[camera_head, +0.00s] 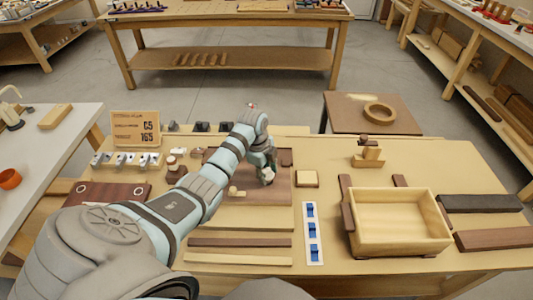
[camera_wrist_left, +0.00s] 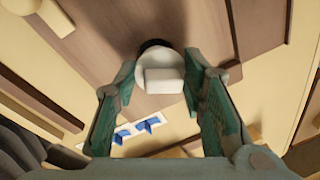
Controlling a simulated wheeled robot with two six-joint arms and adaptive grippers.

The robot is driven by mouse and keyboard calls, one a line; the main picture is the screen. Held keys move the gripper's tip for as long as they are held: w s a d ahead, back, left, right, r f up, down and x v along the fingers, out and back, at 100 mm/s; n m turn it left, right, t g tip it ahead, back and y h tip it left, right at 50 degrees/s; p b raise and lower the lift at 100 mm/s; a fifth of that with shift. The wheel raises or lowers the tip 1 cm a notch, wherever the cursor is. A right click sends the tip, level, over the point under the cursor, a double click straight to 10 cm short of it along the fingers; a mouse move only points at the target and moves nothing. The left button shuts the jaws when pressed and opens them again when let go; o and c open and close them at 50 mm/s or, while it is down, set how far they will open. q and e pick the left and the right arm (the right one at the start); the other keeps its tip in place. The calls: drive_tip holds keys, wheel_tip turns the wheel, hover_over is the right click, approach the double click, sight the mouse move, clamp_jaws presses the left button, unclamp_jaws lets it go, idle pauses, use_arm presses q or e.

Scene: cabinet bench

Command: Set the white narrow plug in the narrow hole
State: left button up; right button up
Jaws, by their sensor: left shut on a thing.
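My left gripper (camera_head: 266,168) is shut on the white narrow plug (camera_head: 267,175). It holds the plug over the brown board (camera_head: 280,197) in the middle of the bench. In the left wrist view the plug (camera_wrist_left: 163,77) shows as a round white disc with a block-shaped grip between the fingertips of the gripper (camera_wrist_left: 160,70). A dark round edge, perhaps the rim of a hole, shows just behind the plug, mostly hidden by it. I cannot tell whether the plug touches the board. My right gripper is not in view.
A small light wooden piece (camera_head: 235,192) stands on the board left of the gripper. A white strip with blue pieces (camera_head: 312,233) and an open wooden box (camera_head: 400,245) are to the right. A price sign (camera_head: 136,128) stands at the back left.

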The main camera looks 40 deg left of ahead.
use_arm(q)
drive_tip(key=shift+f+b, duration=0.4)
drive_tip(key=shift+f, duration=0.4)
idle(0.9)
drive_tip(key=o, duration=1.3)
drive_tip(key=shift+r, duration=0.1)
wheel_tip(320, 180, up, 8)
drive_tip(key=p, duration=0.8)
drive_tip(key=shift+f, duration=0.3)
